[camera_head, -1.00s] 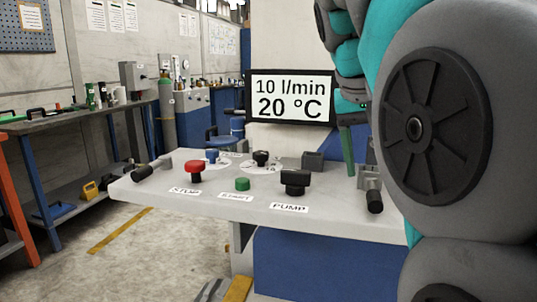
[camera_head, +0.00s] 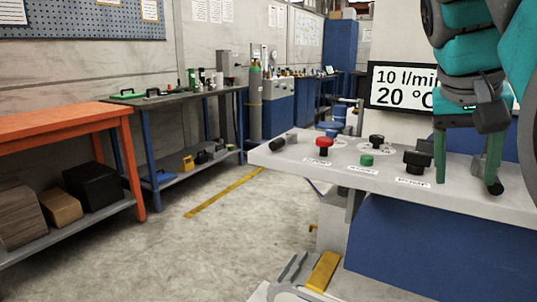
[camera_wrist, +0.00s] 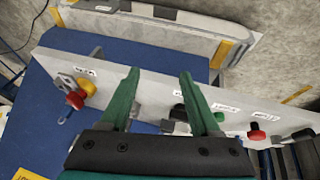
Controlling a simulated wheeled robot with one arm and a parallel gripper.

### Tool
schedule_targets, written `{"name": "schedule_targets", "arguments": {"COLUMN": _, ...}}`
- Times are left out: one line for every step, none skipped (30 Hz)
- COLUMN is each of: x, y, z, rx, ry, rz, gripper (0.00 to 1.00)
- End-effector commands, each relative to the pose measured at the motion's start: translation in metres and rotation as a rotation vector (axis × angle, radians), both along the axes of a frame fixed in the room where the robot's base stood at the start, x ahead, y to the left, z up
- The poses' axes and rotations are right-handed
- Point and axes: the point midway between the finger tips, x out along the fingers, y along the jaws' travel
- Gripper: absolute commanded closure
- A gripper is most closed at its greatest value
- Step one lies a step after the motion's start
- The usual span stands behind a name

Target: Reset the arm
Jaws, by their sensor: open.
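My gripper (camera_head: 467,172) hangs fingers-down over the right part of the grey control panel (camera_head: 285,157), to the right of the black PUMP knob (camera_head: 416,161). Its two green fingers are apart with no object seen between them. In the wrist view my gripper (camera_wrist: 158,78) shows the same spread fingers, with the panel (camera_wrist: 150,88) beyond them. Whether the fingertips touch the panel, I cannot tell. A red STOP button (camera_head: 323,146) and a green START button (camera_head: 366,160) sit left of the PUMP knob.
A screen (camera_head: 398,86) reading 10 l/min and 20 °C stands behind the panel, partly covered by my arm. An orange workbench (camera_head: 60,122) with boxes below stands at the left, a dark bench (camera_head: 175,97) behind it. The floor (camera_head: 200,250) between is open.

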Motion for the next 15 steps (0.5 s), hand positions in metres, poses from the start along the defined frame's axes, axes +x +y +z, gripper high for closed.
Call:
{"name": "schedule_targets", "arguments": {"x": 0.000, "y": 0.001, "z": -0.005, "rx": 0.003, "ry": 0.010, "rz": 0.007, "gripper": 0.37}}
{"name": "schedule_targets", "arguments": {"x": 0.000, "y": 0.001, "z": -0.007, "rx": 0.004, "ry": 0.014, "rz": 0.011, "gripper": 0.37}}
{"name": "schedule_targets", "arguments": {"x": -0.001, "y": 0.002, "z": -0.011, "rx": 0.006, "ry": 0.022, "rz": 0.018, "gripper": 0.37}}
{"name": "schedule_targets", "arguments": {"x": -0.001, "y": 0.003, "z": -0.014, "rx": 0.007, "ry": 0.027, "rz": 0.022, "gripper": 0.37}}
{"name": "schedule_targets", "arguments": {"x": -0.001, "y": 0.003, "z": -0.017, "rx": 0.009, "ry": 0.032, "rz": 0.027, "gripper": 0.37}}
{"name": "schedule_targets", "arguments": {"x": -0.001, "y": 0.005, "z": -0.021, "rx": 0.010, "ry": 0.038, "rz": 0.034, "gripper": 0.37}}
{"name": "schedule_targets", "arguments": {"x": -0.001, "y": 0.005, "z": -0.024, "rx": 0.012, "ry": 0.042, "rz": 0.041, "gripper": 0.37}}
{"name": "schedule_targets", "arguments": {"x": -0.001, "y": 0.007, "z": -0.027, "rx": 0.013, "ry": 0.046, "rz": 0.047, "gripper": 0.37}}
{"name": "schedule_targets", "arguments": {"x": -0.001, "y": 0.008, "z": -0.031, "rx": 0.016, "ry": 0.052, "rz": 0.057, "gripper": 0.37}}
{"name": "schedule_targets", "arguments": {"x": -0.001, "y": 0.009, "z": -0.036, "rx": 0.019, "ry": 0.060, "rz": 0.064, "gripper": 0.37}}
{"name": "schedule_targets", "arguments": {"x": -0.001, "y": 0.011, "z": -0.041, "rx": 0.022, "ry": 0.068, "rz": 0.072, "gripper": 0.37}}
{"name": "schedule_targets", "arguments": {"x": -0.002, "y": 0.012, "z": -0.047, "rx": 0.026, "ry": 0.079, "rz": 0.083, "gripper": 0.37}}
{"name": "schedule_targets", "arguments": {"x": -0.003, "y": 0.014, "z": -0.052, "rx": 0.028, "ry": 0.087, "rz": 0.092, "gripper": 0.37}}
{"name": "schedule_targets", "arguments": {"x": -0.003, "y": 0.015, "z": -0.057, "rx": 0.032, "ry": 0.095, "rz": 0.100, "gripper": 0.37}}
{"name": "schedule_targets", "arguments": {"x": -0.005, "y": 0.018, "z": -0.065, "rx": 0.037, "ry": 0.108, "rz": 0.113, "gripper": 0.37}}
